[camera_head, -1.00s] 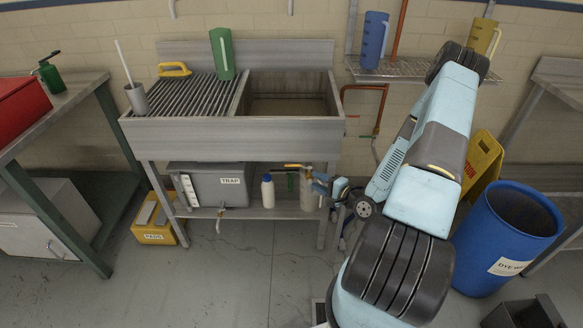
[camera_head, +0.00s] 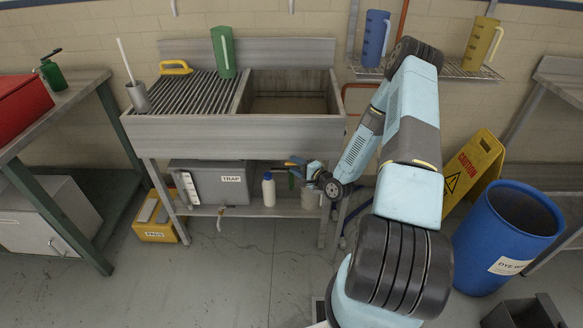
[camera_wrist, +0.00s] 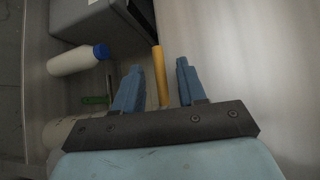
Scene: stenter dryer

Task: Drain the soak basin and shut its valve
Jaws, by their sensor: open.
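The soak basin (camera_head: 290,103) is the grey sink bowl to the right of the ribbed drainboard in the head view; whether it holds liquid is hard to tell. Beneath it is a yellow-orange bar (camera_head: 295,163), which looks like the valve's lever. In the wrist view the yellow bar (camera_wrist: 159,72) stands between the two blue fingers of my gripper (camera_wrist: 160,68). The fingers are apart, with gaps beside the bar. In the head view my gripper (camera_head: 310,169) is under the basin's front edge, partly hidden. The valve body is not clearly visible.
A white bottle with a blue cap (camera_head: 268,190), a beige container (camera_head: 310,197) and a grey TRAP box (camera_head: 207,186) are on the lower shelf. A blue drum (camera_head: 507,240) and a yellow caution sign (camera_head: 472,170) stand at the right. Floor in front is clear.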

